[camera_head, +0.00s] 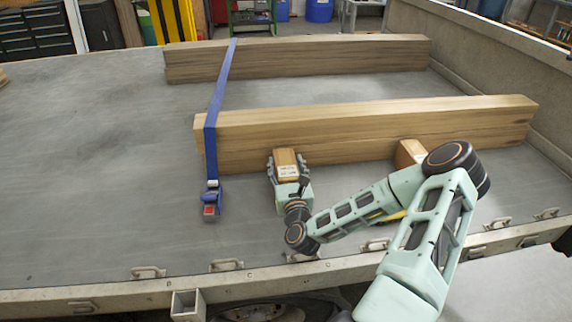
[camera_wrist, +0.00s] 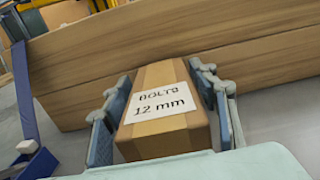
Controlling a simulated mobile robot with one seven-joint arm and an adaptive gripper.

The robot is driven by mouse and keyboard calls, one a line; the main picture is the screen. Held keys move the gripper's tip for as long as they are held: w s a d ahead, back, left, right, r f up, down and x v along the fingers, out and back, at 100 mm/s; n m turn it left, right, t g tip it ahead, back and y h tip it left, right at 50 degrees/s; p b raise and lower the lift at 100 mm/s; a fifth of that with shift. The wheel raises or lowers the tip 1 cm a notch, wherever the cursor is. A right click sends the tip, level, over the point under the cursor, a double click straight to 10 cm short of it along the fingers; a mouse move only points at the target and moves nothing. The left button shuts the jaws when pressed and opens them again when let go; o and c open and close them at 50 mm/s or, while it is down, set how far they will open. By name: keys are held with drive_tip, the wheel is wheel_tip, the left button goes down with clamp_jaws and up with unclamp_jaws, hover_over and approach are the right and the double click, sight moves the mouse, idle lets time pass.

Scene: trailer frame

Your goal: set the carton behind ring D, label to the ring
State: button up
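A brown carton (camera_head: 286,158) with a white label is between the fingers of my gripper (camera_head: 287,168), just in front of the near timber beam. In the wrist view the carton (camera_wrist: 165,128) shows its label, reading "BOLTS 12 mm", upright toward the camera. Several metal tie-down rings, such as one at the left (camera_head: 147,272) and one farther right (camera_head: 226,265), line the near edge.
Two long timber beams lie across the bed, a near one (camera_head: 370,132) and a far one (camera_head: 300,57). A blue strap (camera_head: 219,85) ends in a red-marked buckle (camera_head: 210,206). Another box (camera_head: 408,152) stands partly behind my arm.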

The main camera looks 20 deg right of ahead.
drive_tip(key=shift+o, duration=1.1)
drive_tip(key=shift+r, duration=0.2)
drive_tip(key=v, duration=1.2)
